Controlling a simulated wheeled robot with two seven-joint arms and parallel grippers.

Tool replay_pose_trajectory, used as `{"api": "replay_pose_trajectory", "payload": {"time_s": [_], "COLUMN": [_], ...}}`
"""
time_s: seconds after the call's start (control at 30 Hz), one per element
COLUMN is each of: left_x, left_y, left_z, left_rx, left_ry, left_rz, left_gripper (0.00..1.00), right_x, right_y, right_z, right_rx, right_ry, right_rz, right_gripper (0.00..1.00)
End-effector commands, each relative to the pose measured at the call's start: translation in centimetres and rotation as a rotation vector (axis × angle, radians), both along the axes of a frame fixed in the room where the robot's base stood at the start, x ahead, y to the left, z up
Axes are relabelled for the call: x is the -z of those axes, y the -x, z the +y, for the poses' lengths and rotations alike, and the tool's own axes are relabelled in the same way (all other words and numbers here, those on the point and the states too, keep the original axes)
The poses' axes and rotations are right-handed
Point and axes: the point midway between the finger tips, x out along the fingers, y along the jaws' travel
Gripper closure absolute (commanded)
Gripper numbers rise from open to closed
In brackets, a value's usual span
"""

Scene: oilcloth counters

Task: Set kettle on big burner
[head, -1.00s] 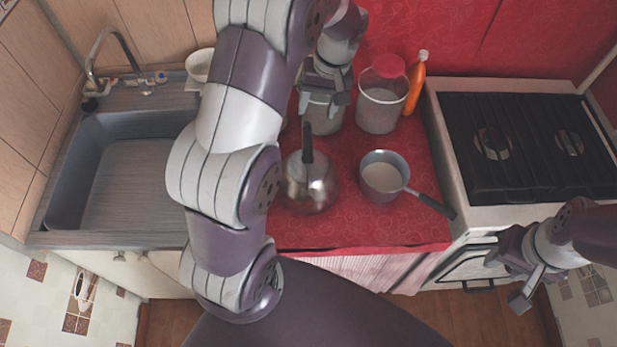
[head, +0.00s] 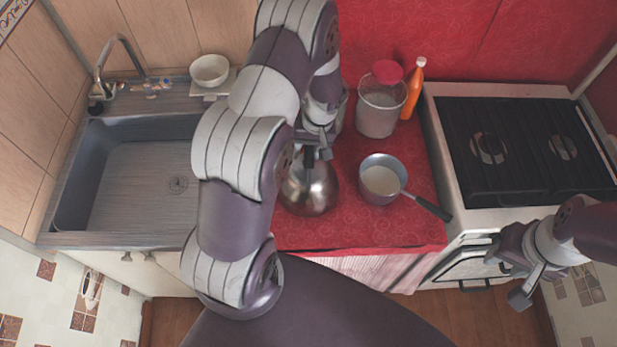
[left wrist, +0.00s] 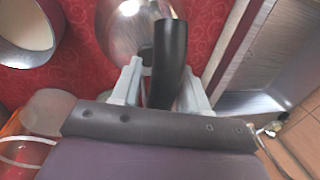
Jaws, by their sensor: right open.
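The shiny metal kettle (head: 312,192) stands on the red oilcloth counter, and its body also shows in the left wrist view (left wrist: 122,28). Its black handle (left wrist: 170,55) lies between the fingers of my left gripper (left wrist: 160,85). These fingers are apart, with a visible gap on the left side of the handle. In the head view my left gripper (head: 317,150) is at the kettle's back, partly hidden by my arm. The stove's left burner (head: 488,148) looks larger than the right one (head: 562,147); both are bare. My right gripper (head: 515,278) is open and empty in front of the stove.
A saucepan (head: 381,180) stands right of the kettle, its handle reaching toward the stove (head: 450,165). Behind are a clear container with a red lid (head: 380,112) and an orange bottle (head: 412,90). A sink (head: 130,205) and white bowl (head: 209,70) are at left.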

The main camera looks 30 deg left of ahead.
Motion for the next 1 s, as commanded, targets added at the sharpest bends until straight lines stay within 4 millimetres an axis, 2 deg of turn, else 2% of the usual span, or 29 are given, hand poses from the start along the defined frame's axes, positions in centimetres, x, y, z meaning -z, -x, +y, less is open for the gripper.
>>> {"api": "replay_pose_trajectory", "payload": {"time_s": [0.03,0.1,0.13,1.0], "left_x": [-0.02,-0.03,-0.03,-0.16], "left_y": [0.0,0.0,0.0,-0.08], "left_z": [0.0,0.0,0.0,0.01], "left_rx": [0.0,0.0,0.0,0.0], "left_ry": [0.0,0.0,0.0,0.0], "left_rz": [0.0,0.0,0.0,-0.002], "left_gripper": [0.74,0.97,1.0,1.0], "right_x": [0.01,0.01,0.0,-0.03], "right_y": [0.0,0.0,0.0,0.0], "right_z": [0.0,0.0,0.0,0.0], "right_rx": [0.0,0.0,0.0,0.0], "right_ry": [0.0,0.0,0.0,0.0], "right_rz": [0.0,0.0,0.0,0.0], "right_gripper": [0.57,0.57,0.57,0.57]}}
